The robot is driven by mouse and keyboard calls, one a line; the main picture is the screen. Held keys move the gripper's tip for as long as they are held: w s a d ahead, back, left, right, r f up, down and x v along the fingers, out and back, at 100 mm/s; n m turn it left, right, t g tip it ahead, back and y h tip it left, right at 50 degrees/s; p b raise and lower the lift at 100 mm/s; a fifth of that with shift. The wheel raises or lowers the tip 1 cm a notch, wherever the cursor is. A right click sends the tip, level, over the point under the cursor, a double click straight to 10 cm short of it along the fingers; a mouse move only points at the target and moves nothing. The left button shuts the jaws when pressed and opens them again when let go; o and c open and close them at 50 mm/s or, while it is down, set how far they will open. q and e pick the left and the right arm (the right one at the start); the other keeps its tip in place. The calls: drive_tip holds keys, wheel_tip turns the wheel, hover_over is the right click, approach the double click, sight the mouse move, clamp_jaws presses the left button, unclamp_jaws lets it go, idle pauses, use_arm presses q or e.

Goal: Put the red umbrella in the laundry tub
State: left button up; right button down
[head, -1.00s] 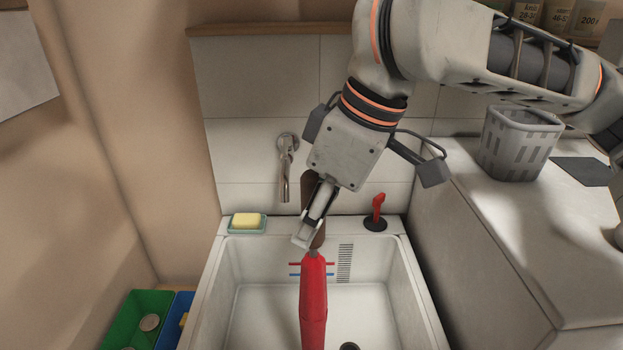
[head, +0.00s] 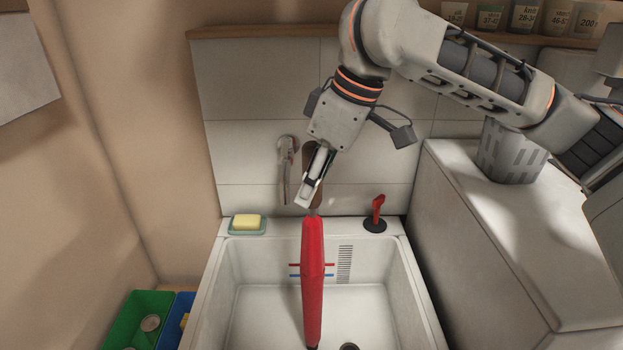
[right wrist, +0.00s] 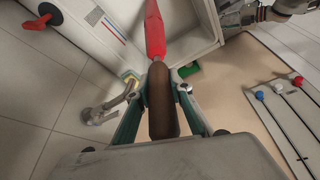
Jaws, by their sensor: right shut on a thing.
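The red umbrella (head: 313,270) hangs upright, tip down, over the white laundry tub (head: 212,292) in the head view. Its brown handle (right wrist: 160,100) is between the fingers of my right gripper (head: 309,190), which is shut on it near the tub's back wall. The right wrist view also shows the red cloth (right wrist: 154,30) beyond the handle. In the head view the umbrella's lower end shows against the tub floor; I cannot tell whether it touches.
A yellow soap (head: 247,221) on a dish and a red-handled stopper (head: 377,212) stand on the tub's back ledge. The tap (head: 288,170) is on the wall just left of my gripper. A grey basket (head: 510,152) stands on the right counter. Green and blue bins (head: 128,318) are at lower left.

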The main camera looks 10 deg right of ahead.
drive_tip(key=shift+w+d+f, duration=0.15)
drive_tip(key=shift+w+f, duration=0.15)
drive_tip(key=shift+w, duration=0.5)
drive_tip(key=shift+w+d+f, duration=0.15)
drive_tip(key=shift+w+f, duration=0.15)
drive_tip(key=shift+w, duration=0.45)
drive_tip(key=c, duration=1.8)
unclamp_jaws()
drive_tip(key=shift+f, duration=0.2)
drive_tip(key=shift+r, duration=0.1)
drive_tip(key=s+d, duration=0.2)
drive_tip(key=d, duration=0.1)
drive_tip(key=s+d+r, duration=0.1)
drive_tip(key=s+d, duration=0.1)
drive_tip(key=d, duration=0.2)
drive_tip(key=s+d, duration=0.3)
drive_tip(key=shift+d+r, duration=0.15)
